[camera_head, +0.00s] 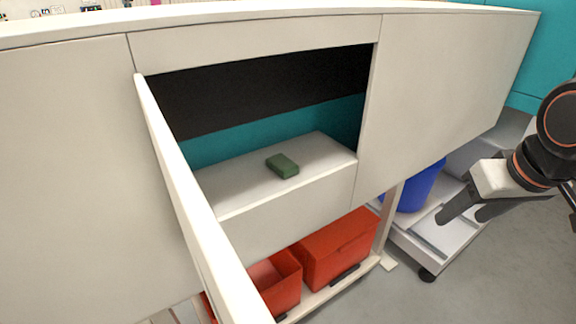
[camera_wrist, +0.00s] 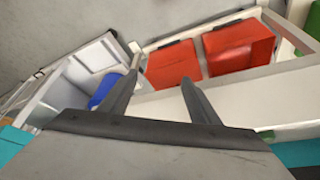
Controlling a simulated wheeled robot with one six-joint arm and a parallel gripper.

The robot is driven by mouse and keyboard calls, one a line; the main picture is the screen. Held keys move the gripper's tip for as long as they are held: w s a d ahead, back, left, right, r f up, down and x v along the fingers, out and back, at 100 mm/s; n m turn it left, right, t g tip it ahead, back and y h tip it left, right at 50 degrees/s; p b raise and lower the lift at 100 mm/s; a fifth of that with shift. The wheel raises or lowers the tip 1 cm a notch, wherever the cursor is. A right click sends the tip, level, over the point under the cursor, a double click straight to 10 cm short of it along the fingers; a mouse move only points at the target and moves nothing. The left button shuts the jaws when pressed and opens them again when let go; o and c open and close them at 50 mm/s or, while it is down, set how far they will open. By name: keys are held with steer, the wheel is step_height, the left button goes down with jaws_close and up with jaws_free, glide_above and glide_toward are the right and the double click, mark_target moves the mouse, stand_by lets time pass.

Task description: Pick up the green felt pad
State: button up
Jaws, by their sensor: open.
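The green felt pad (camera_head: 282,166) is a small dark green block lying on a white shelf (camera_head: 240,200) inside an open compartment of the white cabinet. My gripper (camera_head: 462,212) is at the right of the head view, outside the cabinet and well apart from the pad. Its two fingers are spread and nothing is between them. In the wrist view my gripper (camera_wrist: 160,82) also shows open and empty.
An open white door (camera_head: 185,190) stands out at the compartment's left edge. Red bins (camera_head: 340,247) sit on a low shelf below. A blue bin (camera_head: 418,186) and a light cart (camera_head: 445,235) stand near my gripper. Grey floor is clear at the lower right.

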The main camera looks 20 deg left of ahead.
steer(key=w+a+r+n+y, duration=0.1)
steer(key=w+a+r+n, duration=0.2)
steer(key=a+r, duration=0.85)
steer(key=n+g+y, duration=0.1)
steer(key=n+g, duration=0.1)
steer(key=n, duration=0.2)
glide_toward(289, 167)
steer(key=f, duration=0.3)
steer(key=shift+w, duration=0.35)
steer(key=shift+a+x, duration=0.15)
steer(key=shift+x, duration=1.15)
steer(key=shift+a+x, duration=0.2)
steer(key=shift+x, duration=1.15)
steer(key=shift+r, duration=0.15)
steer(key=c, duration=1.1)
